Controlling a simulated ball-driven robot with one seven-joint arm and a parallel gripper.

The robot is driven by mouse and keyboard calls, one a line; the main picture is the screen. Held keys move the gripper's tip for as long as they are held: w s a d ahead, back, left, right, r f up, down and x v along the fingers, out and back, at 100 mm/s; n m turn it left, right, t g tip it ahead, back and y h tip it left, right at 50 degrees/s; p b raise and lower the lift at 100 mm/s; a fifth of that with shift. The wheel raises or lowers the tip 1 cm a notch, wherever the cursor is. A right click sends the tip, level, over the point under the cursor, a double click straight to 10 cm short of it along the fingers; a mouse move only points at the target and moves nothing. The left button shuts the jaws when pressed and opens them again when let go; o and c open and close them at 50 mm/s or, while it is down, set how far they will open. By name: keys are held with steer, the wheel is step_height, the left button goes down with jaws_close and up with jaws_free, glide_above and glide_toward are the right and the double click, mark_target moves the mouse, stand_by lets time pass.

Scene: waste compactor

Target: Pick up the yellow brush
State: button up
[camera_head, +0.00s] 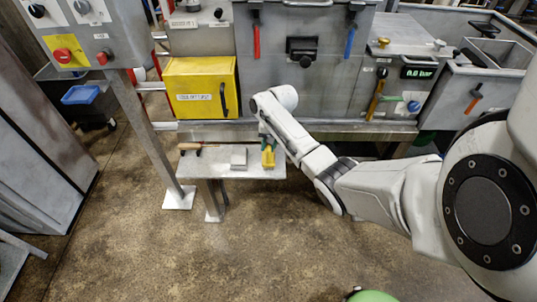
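A small yellow object (268,159), which looks like the yellow brush, is at the right end of a small light-topped table (215,171). Green parts show at its upper end. My arm reaches in from the right, and my gripper (267,145) is at the top of the yellow object, very close to it or touching it. My wrist and forearm partly cover that spot. The fingers are too small and too hidden to tell whether they are open or shut on it.
A tool with a wooden handle (205,146) and a pale block (239,157) lie on the same table. Behind stand a yellow box (201,88) and the grey machine with red (256,42) and blue (350,42) handles. A metal post (150,130) stands left.

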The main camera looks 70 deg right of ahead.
jaws_close()
steer(key=shift+r, duration=0.15)
steer(key=shift+r, duration=0.2)
step_height(320, 180, up, 2)
steer(key=shift+r+b, duration=0.15)
steer(key=shift+b, duration=0.2)
steer(key=s+a+r+p, duration=0.4)
steer(key=s+r, duration=0.6)
steer(key=s, duration=0.3)
steer(key=shift+s, duration=0.2)
